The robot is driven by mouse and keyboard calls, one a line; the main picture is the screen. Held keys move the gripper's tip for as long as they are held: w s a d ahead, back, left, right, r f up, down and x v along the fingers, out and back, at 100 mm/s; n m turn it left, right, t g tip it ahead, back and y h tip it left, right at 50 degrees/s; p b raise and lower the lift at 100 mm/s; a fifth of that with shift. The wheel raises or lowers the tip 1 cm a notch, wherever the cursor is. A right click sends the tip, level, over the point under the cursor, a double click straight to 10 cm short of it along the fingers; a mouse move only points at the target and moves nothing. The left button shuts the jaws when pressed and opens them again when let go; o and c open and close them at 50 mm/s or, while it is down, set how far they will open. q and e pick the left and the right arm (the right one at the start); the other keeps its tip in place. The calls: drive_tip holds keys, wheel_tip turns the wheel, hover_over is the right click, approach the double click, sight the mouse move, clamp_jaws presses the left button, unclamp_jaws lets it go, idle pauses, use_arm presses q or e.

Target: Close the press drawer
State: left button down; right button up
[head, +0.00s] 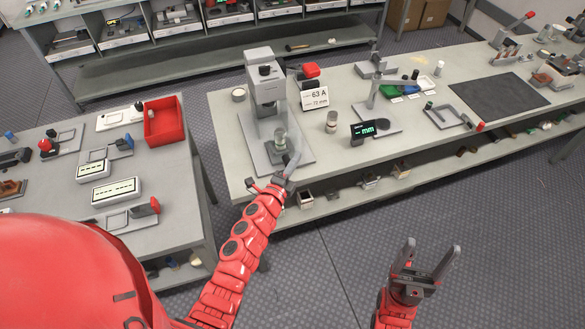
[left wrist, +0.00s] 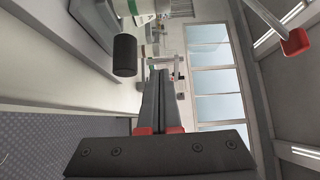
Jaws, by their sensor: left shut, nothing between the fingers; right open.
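The grey press (head: 262,85) stands on a flat base plate (head: 255,155) at the left end of the long bench. My left gripper (head: 294,158) is shut and empty, beside the front right of the press base. Its closed fingers (left wrist: 160,75) also show in the left wrist view, with a black cylindrical knob (left wrist: 125,55) just left of them. My right gripper (head: 428,262) is open and empty over the floor.
A 63 A sign (head: 318,97), a small jar (head: 331,122) and a mm display (head: 370,130) stand right of the press. A red bin (head: 164,121) is on the left table. A floor gap separates the two tables.

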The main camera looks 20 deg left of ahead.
use_arm(q)
drive_tip(key=shift+w+a, duration=0.65)
drive_tip(key=shift+w, duration=0.2)
